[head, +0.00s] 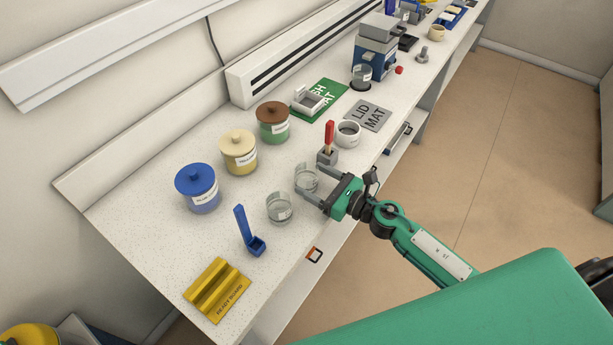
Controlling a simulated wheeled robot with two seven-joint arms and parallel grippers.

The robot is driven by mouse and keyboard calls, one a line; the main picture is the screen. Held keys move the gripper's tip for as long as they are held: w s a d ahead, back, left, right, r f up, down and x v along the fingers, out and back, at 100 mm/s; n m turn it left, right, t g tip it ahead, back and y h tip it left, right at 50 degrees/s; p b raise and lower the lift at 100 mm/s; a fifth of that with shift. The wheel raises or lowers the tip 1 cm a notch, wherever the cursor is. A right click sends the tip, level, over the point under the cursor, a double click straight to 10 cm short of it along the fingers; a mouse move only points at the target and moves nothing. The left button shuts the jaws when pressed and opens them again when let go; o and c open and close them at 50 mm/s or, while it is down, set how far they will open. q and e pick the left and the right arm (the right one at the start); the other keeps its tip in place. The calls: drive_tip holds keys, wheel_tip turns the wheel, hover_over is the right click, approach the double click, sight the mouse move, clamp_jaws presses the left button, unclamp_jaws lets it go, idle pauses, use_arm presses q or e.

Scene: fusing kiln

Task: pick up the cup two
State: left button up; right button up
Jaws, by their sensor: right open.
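I cannot read a label that tells which is cup two. My left gripper is not in view.
Lidded jars in blue (197,188), cream (238,151) and green (272,123) stand behind the cups. A blue scoop (257,246) and yellow rack (216,288) are at lower left.

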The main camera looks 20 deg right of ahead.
sight(298, 169)
drive_tip(key=x, duration=0.1)
drive_tip(key=p+x, duration=0.1)
drive_tip(key=x, duration=0.1)
drive_tip(key=p+x, duration=0.1)
drive_tip(key=shift+w+r, duration=0.3)
drive_tip(key=shift+r, duration=0.05)
drive_tip(key=shift+w+a+f, duration=0.15)
drive_tip(key=shift+w+a, duration=0.05)
drive_tip(key=shift+c, duration=0.4)
drive_tip(key=c, duration=1)
